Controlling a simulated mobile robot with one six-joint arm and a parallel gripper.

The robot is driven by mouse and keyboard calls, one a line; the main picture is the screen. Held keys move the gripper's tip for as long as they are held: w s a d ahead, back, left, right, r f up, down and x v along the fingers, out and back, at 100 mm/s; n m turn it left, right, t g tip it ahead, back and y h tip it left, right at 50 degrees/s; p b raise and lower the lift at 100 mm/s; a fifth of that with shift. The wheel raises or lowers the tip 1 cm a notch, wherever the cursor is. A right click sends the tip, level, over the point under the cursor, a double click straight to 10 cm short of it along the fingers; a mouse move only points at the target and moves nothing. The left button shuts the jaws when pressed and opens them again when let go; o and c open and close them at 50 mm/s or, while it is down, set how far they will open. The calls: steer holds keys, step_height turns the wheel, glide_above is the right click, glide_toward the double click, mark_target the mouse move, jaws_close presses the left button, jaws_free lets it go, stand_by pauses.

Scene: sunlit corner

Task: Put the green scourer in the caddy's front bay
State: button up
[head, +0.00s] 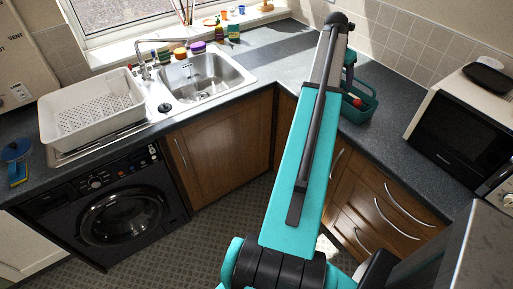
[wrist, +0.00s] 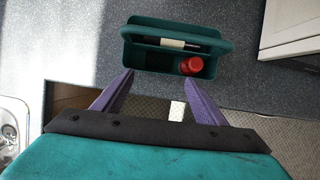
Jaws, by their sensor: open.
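The dark green caddy (head: 369,104) stands on the right worktop, partly hidden by my arm. In the wrist view the caddy (wrist: 132,34) lies just ahead of my gripper, with a handle across it. A red-topped item (wrist: 191,65) sits in its near right part; the near left part looks dark. My gripper (wrist: 159,77) is open, with its purple fingers apart at the caddy's near side and nothing seen between them. Small sponge-like blocks in orange, yellow and purple (head: 198,46) lie behind the sink; I cannot tell which, if any, is the green scourer.
A white dish rack (head: 92,112) stands left of the sink (head: 205,77). A microwave (head: 465,135) stands right of the caddy. Bottles and a green-and-yellow item (head: 234,30) stand by the window. A blue object (head: 17,150) is at far left. Worktop behind the caddy is clear.

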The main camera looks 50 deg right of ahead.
steer(key=w+a+f+m+y, duration=0.1)
steer(key=w+a+f+m, duration=0.1)
steer(key=w+a+f, duration=0.95)
steer(key=w+a+f+m+y, duration=0.25)
steer(key=w+a+f, duration=0.55)
steer(key=a+f, duration=0.55)
steer(key=a+f+m, duration=0.2)
steer(key=a+f, duration=0.4)
steer(key=a, duration=0.5)
steer(key=a+f+m, duration=0.2)
steer(key=a+f, duration=0.5)
steer(key=a, duration=0.4)
steer(key=s+a+f+m+g, duration=0.1)
steer(key=s+a+f, duration=0.3)
steer(key=a, duration=0.5)
steer(key=s+a+f+m+g, duration=0.2)
steer(key=s+a+f+m, duration=0.1)
steer(key=s+a, duration=0.6)
steer(key=s+a+f+m+g, duration=0.1)
steer(key=s+a+f+m, duration=0.2)
steer(key=a, duration=0.6)
steer(key=s+f+y, duration=0.1)
steer(key=s+f, duration=0.1)
steer(key=s, duration=0.1)
steer(key=shift+s+a+f, duration=0.2)
steer(key=shift+s+f, duration=0.15)
step_height(320, 180, down, 8)
steer(key=b, duration=0.8)
steer(key=shift+s+g, duration=0.2)
steer(key=shift+g, duration=0.2)
